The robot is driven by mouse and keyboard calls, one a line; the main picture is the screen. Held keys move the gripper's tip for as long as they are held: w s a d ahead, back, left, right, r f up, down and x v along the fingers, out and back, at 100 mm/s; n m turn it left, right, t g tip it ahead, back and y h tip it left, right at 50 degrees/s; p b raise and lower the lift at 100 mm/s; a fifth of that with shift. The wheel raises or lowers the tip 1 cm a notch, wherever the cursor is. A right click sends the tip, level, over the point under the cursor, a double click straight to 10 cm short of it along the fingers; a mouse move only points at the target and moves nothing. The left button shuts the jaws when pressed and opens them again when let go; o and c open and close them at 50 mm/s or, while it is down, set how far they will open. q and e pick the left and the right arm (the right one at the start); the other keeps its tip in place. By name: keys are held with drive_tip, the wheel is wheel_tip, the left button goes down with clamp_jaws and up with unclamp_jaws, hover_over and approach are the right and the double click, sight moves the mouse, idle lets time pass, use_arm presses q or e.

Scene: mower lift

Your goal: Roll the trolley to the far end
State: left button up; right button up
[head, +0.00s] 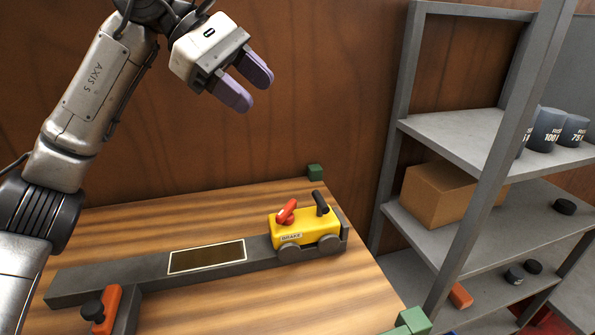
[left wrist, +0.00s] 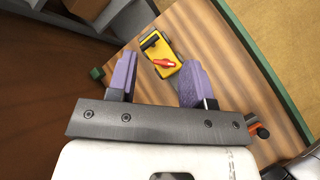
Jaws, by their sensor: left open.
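The yellow trolley (head: 305,227) stands on the right end of a dark grey rail (head: 110,278), against the end stop. It has small grey wheels, a BRAKE label, a red lever (head: 287,211) and a black handle (head: 320,202) on top. It also shows in the left wrist view (left wrist: 168,58), beyond the fingertips. My left gripper (head: 248,82) is open and empty, with purple fingers, high above and left of the trolley and apart from it. My right gripper is in neither view.
A dark panel (head: 207,257) lies midway along the rail. An orange block with a black knob (head: 103,310) sits by the rail's left end. Green corner blocks (head: 315,171) mark the wooden table (head: 180,214). Grey shelving (head: 455,130) with a cardboard box (head: 445,193) stands at the right.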

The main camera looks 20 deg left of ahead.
sight(318, 197)
use_arm(q)
drive_tip(key=w+d+f+m+y, duration=0.2)
drive_tip(key=w+f, duration=0.1)
drive_tip(key=f, duration=0.4)
drive_tip(key=w+d+f+m+g+y+p, duration=0.1)
drive_tip(key=w+d+f+m+y, duration=0.1)
drive_tip(key=f, duration=0.6)
drive_tip(key=w+d+f+m+y+p, duration=0.1)
drive_tip(key=w+d+f+m+y, duration=0.2)
drive_tip(key=w+f, duration=0.2)
drive_tip(key=shift+d+f+m+g, duration=0.15)
drive_tip(key=shift+f, duration=0.6)
drive_tip(key=shift+d+f+m+g, duration=0.1)
drive_tip(key=shift+f+m+g, duration=0.05)
drive_tip(key=shift+f, duration=0.6)
drive_tip(key=shift+w+f, duration=0.1)
drive_tip(key=shift+f, duration=0.6)
drive_tip(key=shift+d, duration=0.1)
drive_tip(key=shift+c, duration=0.5)
drive_tip(key=c, duration=0.7)
clamp_jaws()
